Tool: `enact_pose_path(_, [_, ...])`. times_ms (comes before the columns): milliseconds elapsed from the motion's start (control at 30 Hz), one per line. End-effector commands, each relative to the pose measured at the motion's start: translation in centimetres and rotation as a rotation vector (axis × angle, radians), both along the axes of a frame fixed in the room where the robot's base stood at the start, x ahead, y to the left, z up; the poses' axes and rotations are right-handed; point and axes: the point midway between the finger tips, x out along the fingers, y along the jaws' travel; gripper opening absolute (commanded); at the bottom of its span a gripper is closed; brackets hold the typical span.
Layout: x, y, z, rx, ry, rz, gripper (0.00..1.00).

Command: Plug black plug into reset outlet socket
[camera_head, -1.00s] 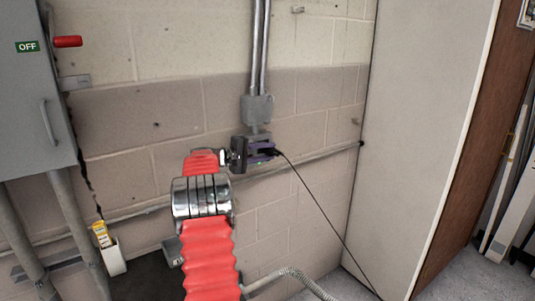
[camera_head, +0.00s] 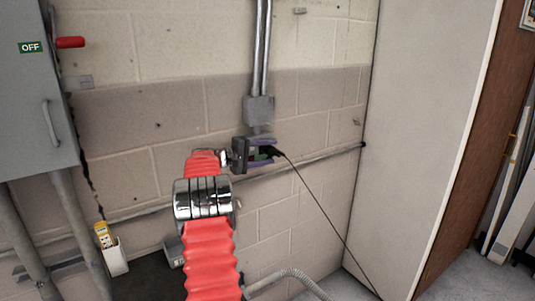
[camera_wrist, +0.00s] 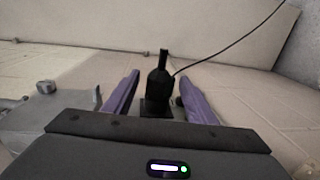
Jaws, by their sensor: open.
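My gripper (camera_head: 264,153) is open at the wall below the grey conduit box (camera_head: 258,109). Its purple fingers stand apart, one on each side of the black plug (camera_head: 273,152). In the wrist view the plug (camera_wrist: 158,88) stands upright between the fingers, with gaps on both sides. Its base meets a dark block, and its thin black cable (camera_wrist: 225,48) runs off to the upper right. A bit of green shows between the fingers in the head view. The outlet socket's face is hidden, so I cannot tell how deep the plug sits.
A grey cabinet with an OFF label (camera_head: 30,47) and red lever (camera_head: 70,42) is at the left. A horizontal pipe (camera_head: 320,158) crosses the wall. A tall pale panel (camera_head: 420,110) stands at the right. The plug's cable (camera_head: 322,212) runs down to the floor.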

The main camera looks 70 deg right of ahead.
Motion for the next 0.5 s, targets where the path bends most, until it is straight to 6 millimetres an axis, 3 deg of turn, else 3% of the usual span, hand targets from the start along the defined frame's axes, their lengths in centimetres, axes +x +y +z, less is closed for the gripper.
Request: enact_pose_path(500, [-2.1,1.8,0.1,-0.001,0.001,-0.001,0.51])
